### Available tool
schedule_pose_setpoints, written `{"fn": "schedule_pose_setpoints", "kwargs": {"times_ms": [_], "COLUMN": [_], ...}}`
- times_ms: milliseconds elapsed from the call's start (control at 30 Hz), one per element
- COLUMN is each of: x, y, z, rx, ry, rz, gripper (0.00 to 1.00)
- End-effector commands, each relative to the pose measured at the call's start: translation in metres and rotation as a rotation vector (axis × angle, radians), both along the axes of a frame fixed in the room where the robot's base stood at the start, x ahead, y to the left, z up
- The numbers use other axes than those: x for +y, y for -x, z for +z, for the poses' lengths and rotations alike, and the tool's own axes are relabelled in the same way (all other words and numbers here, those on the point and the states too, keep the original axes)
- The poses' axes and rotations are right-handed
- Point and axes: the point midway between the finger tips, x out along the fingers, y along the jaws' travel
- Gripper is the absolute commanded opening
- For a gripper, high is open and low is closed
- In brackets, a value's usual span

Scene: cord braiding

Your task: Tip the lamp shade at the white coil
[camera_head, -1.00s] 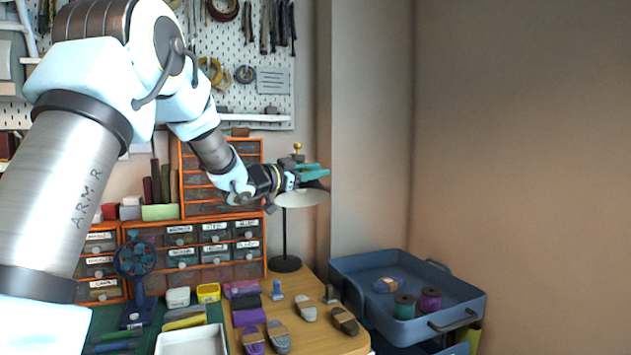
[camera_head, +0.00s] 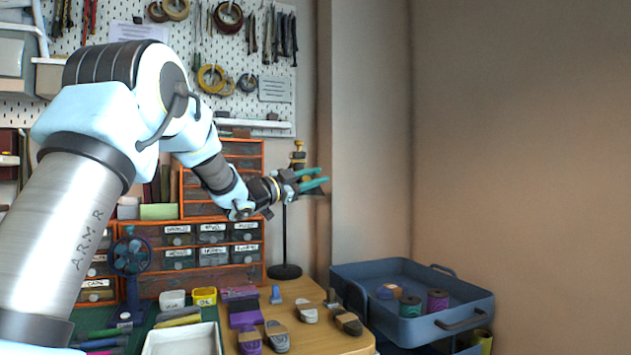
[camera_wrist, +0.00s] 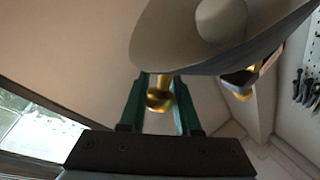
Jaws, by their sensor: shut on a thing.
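My gripper (camera_head: 312,181) has teal fingers and is up at the top of the desk lamp. In the wrist view its fingers (camera_wrist: 160,100) are shut on a brass knob (camera_wrist: 159,94) at the lamp shade's edge. The grey shade (camera_wrist: 215,55) fills the top of that view, its pale inside showing. In the head view the shade is hardly visible behind the gripper. The lamp's thin dark stem (camera_head: 284,235) stands upright on a round black base (camera_head: 284,271). A pale coil (camera_head: 306,312), likely the white one, lies on the wooden table below.
Purple, grey and dark coils lie around the pale one, such as a grey coil (camera_head: 277,337). Orange-framed drawers (camera_head: 192,247) stand behind. A blue tray (camera_head: 455,305) holding spools is at the right. A small fan (camera_head: 130,258) stands left.

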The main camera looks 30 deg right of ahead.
Motion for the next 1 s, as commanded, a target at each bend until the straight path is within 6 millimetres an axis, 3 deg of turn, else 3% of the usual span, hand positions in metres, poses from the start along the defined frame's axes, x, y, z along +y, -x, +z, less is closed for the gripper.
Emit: {"fn": "schedule_pose_setpoints", "kwargs": {"times_ms": [233,267,500,833,1000], "x": [0.000,0.000,0.000,0.003,0.026], "y": [0.001,0.001,0.000,0.000,0.003], "z": [-0.001,-0.001,-0.001,-0.001,-0.007], "rx": [0.001,0.001,0.001,0.001,0.001], "ry": [-0.001,-0.001,-0.001,-0.001,-0.001], "rz": [-0.002,-0.002,0.000,0.000,0.003], "gripper": [0.00,0.33,0.60,0.62,0.62]}}
